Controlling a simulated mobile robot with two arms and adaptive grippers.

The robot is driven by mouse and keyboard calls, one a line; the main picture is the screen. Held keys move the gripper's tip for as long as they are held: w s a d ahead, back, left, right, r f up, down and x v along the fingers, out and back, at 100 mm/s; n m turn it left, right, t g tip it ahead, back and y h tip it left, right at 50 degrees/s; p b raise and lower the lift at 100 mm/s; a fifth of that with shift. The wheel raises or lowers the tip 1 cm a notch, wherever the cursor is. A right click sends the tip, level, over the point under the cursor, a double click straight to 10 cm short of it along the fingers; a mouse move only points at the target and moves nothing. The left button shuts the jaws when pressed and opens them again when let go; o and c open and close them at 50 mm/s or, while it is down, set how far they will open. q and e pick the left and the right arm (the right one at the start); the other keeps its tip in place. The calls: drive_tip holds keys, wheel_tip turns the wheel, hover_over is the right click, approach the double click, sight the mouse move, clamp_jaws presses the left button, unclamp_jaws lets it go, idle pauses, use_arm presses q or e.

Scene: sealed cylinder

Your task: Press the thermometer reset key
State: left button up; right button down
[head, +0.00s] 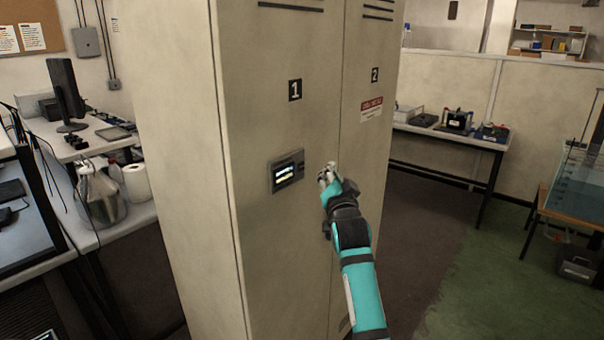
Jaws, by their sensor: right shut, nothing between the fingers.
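The thermometer (286,171) is a small dark grey box with a lit display, fixed on the front of locker door 1 (275,120). Small dark keys seem to sit at the right of its display, too small to tell apart. My right gripper (326,173) is shut and empty. In the picture it is just right of the thermometer, with a small gap between them. I cannot tell how far its fingertips are from the door. My left gripper is not in view.
Locker door 2 (367,130) with a red and white label (371,108) is on the right. A table with devices (457,121) is behind right. Open floor (440,235) lies right of the locker.

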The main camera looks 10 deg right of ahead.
sight(301, 166)
drive_tip(key=shift+w+a+b, duration=0.55)
drive_tip(key=shift+w+a, duration=0.25)
drive_tip(key=shift+w, duration=0.2)
drive_tip(key=shift+w+a+b, duration=0.55)
drive_tip(key=shift+w+a, duration=0.2)
drive_tip(key=shift+w, duration=0.2)
drive_tip(key=shift+w+a, duration=0.25)
drive_tip(key=shift+w, duration=0.05)
drive_tip(key=shift+w+a+b, duration=0.2)
drive_tip(key=shift+w+b, duration=0.1)
drive_tip(key=shift+b, duration=0.15)
idle(0.5)
idle(0.4)
drive_tip(key=shift+s+d+p, duration=0.5)
drive_tip(key=shift+s+p, duration=0.15)
drive_tip(key=shift+p, duration=0.05)
